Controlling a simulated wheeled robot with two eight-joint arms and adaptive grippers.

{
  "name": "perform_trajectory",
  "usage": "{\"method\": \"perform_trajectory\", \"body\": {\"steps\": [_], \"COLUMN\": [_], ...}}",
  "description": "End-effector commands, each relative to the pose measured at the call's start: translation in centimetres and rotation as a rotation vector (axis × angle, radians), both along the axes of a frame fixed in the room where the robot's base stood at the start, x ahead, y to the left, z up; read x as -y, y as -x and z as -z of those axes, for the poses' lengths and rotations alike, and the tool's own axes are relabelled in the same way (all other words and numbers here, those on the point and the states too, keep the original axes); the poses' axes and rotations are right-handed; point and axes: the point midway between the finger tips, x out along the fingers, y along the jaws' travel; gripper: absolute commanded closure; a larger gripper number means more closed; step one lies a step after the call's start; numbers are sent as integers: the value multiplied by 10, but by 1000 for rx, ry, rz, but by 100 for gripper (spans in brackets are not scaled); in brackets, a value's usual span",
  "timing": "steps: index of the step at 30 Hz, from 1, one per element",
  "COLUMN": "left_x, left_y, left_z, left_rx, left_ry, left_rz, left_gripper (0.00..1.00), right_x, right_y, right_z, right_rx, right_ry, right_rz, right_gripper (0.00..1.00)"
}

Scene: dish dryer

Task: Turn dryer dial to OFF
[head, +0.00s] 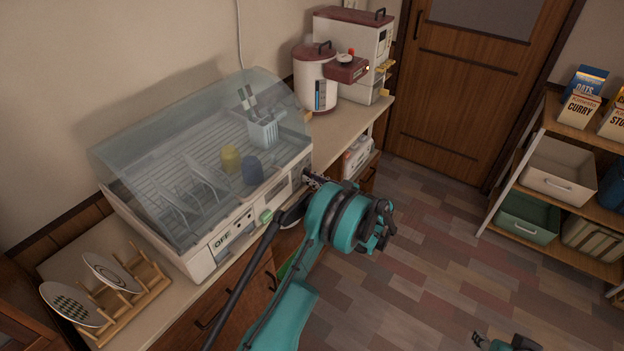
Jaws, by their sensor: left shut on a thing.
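The dish dryer (203,262) stands on the counter with a clear lid over its rack. Its front panel shows an OFF label (222,240) at the left and a green round part (266,216) further right. My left gripper (312,181) is at the right end of the front panel, shut on what looks like the dial there. The gripper hides most of the dial, so I cannot read its setting. My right gripper (506,344) is only partly visible at the bottom edge, away from the dryer; its jaws are unclear.
A blue cup (253,171), a yellow cup (231,158) and a utensil holder (263,131) are inside the dryer. A wooden plate rack (130,308) stands at its left. A rice dispenser (315,82) is behind. Shelves stand at right; the floor between is clear.

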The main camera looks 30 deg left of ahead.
Motion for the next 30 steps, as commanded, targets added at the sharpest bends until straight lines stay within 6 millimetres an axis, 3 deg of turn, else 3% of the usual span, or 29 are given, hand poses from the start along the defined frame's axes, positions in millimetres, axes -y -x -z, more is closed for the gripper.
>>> {"method": "perform_trajectory", "body": {"steps": [1, 3, 14, 30], "left_x": [0, 0, 5, 105], "left_y": [0, 0, 0, 8], "left_z": [1, 1, 0, 1], "left_rx": [1, 1, 0, 0], "left_ry": [2, 2, 1, 1], "left_rz": [0, 0, 1, 2], "left_gripper": [80, 67, 67, 67], "right_x": [0, 0, 0, 0], "right_y": [0, 0, 0, 0], "right_z": [0, 0, 0, 0], "right_rx": [0, 0, 0, 0], "right_ry": [0, 0, 0, 0], "right_rz": [0, 0, 0, 0], "right_gripper": [60, 60, 60, 60]}}
